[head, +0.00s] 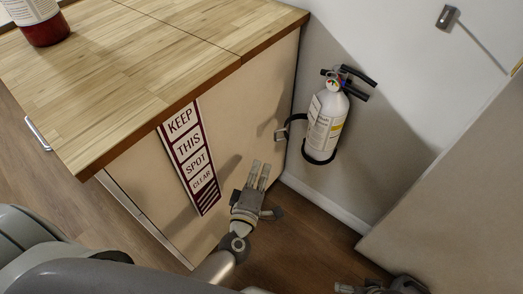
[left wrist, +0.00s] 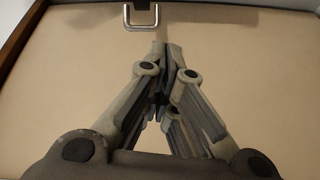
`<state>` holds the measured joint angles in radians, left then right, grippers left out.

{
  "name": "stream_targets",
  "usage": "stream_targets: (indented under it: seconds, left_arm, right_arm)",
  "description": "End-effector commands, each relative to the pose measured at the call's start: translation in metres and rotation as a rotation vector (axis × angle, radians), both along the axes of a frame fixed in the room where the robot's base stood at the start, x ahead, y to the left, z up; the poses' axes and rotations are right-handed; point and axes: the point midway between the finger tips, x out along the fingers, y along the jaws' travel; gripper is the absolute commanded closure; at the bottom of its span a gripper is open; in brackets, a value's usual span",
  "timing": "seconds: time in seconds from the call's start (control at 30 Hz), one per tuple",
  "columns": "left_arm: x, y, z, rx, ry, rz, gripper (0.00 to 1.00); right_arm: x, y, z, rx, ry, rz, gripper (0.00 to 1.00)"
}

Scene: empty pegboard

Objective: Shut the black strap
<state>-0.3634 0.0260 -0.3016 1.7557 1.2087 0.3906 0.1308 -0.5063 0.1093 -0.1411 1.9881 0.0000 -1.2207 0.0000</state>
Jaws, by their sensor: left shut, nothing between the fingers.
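The black strap (head: 290,122) curves out to the left from the white fire extinguisher (head: 326,122) on the wall and ends in a metal clasp (head: 281,134). It stands away from the bottle, open. A black band (head: 318,159) goes around the bottle's lower part. My left gripper (head: 260,164) is shut and empty, below and left of the clasp, apart from it. In the left wrist view its fingertips (left wrist: 162,46) meet, and a U-shaped metal loop (left wrist: 141,27), seemingly the clasp, shows just beyond them. My right gripper (head: 365,289) is partly cut off at the bottom edge.
A wood-topped cabinet (head: 175,60) stands left of the extinguisher, with a "KEEP THIS SPOT CLEAR" sign (head: 190,152) on its side. A beige panel (head: 455,200) stands at the right. Floor (head: 310,225) is clear between them. A red-and-white container (head: 40,25) sits on the cabinet.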

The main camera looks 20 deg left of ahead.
Motion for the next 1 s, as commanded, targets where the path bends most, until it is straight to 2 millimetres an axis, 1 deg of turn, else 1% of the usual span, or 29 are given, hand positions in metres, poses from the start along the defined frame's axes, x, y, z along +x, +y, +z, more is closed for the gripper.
stream_targets:
  seconds: [0.03,0.1,0.17,0.27,0.33,0.47,0.7,0.83,1.0]
  left_arm:
    - [0.001,0.004,0.006,-0.055,-0.031,0.025,1.0]
    - [0.002,0.008,0.017,-0.112,-0.056,0.052,1.0]
    - [0.002,0.01,0.024,-0.142,-0.07,0.064,1.0]
    - [0.005,0.013,0.03,-0.165,-0.079,0.075,1.0]
    - [0.011,0.014,0.031,-0.167,-0.081,0.076,1.0]
    - [0.031,0.017,0.032,-0.165,-0.083,0.076,1.0]
    - [0.074,0.022,0.031,-0.164,-0.08,0.075,1.0]
    - [0.09,0.024,0.031,-0.163,-0.079,0.073,1.0]
    - [0.1,0.025,0.031,-0.162,-0.078,0.073,1.0]
  right_arm:
    - [0.001,0.0,0.002,0.001,-0.008,-0.001,0.0]
    - [0.001,0.0,0.012,0.001,-0.013,-0.002,0.0]
    - [0.001,-0.001,0.017,0.0,-0.015,-0.002,0.0]
    - [0.001,-0.001,0.022,0.001,-0.016,-0.003,0.0]
    - [0.001,-0.001,0.023,0.001,-0.016,-0.003,0.0]
    - [0.001,-0.001,0.023,0.0,-0.015,-0.002,0.0]
    - [0.001,-0.001,0.027,0.001,-0.019,-0.003,0.0]
    - [0.002,-0.001,0.031,0.001,-0.023,-0.003,0.0]
    - [0.001,-0.001,0.034,0.001,-0.021,-0.004,0.0]
